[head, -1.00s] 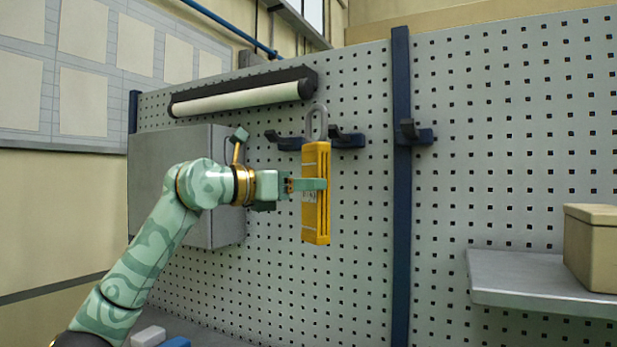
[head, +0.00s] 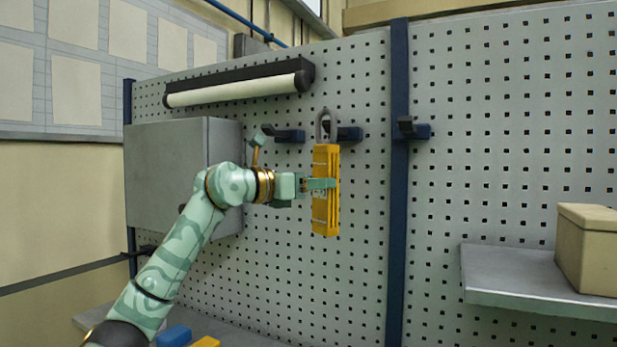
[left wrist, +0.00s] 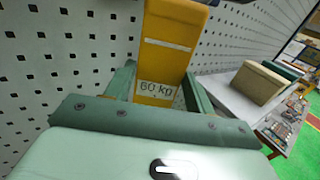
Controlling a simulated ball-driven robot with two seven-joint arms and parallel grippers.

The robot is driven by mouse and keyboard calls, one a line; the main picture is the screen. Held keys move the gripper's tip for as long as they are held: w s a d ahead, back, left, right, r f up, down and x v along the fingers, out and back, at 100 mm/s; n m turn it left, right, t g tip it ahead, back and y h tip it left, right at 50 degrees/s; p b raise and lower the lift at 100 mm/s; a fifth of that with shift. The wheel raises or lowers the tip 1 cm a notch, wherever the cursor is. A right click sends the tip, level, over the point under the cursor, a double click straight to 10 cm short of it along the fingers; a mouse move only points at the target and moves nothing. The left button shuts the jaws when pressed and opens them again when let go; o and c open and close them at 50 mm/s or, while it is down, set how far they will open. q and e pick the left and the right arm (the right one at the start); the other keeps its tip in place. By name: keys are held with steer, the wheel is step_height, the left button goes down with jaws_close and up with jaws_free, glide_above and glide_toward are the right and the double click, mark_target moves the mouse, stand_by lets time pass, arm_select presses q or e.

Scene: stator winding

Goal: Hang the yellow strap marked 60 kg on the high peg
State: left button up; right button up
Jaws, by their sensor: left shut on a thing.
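The yellow strap (head: 326,215) hangs upright in the head view, with a grey loop (head: 320,122) at its top. In the left wrist view the yellow strap (left wrist: 175,40) shows a white label reading 60 kg. My left gripper (head: 319,184) is shut on its body. The loop is in front of the left part of a dark peg (head: 349,134); I cannot tell whether it is around it. Another dark peg (head: 290,136) is to the left, and a third peg (head: 415,130) is on the blue upright. Which peg is the high one is unclear. My right gripper is out of view.
The grey pegboard (head: 500,150) fills the background. A grey cabinet (head: 165,165) stands behind my left arm, with a lamp bar (head: 240,88) above. At right, a metal shelf (head: 510,280) carries a beige box (head: 585,245).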

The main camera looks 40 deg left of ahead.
arm_select(q)
steer(key=w+a+f+p, duration=0.2)
steer(key=w+p, duration=0.3)
steer(key=w, duration=0.3)
steer(key=shift+w+a, duration=0.25)
steer(key=shift+a, duration=0.1)
stand_by(0.4)
stand_by(0.6)
steer(key=o, duration=1.3)
steer(key=shift+o, duration=0.2)
steer(key=shift+f, duration=0.1)
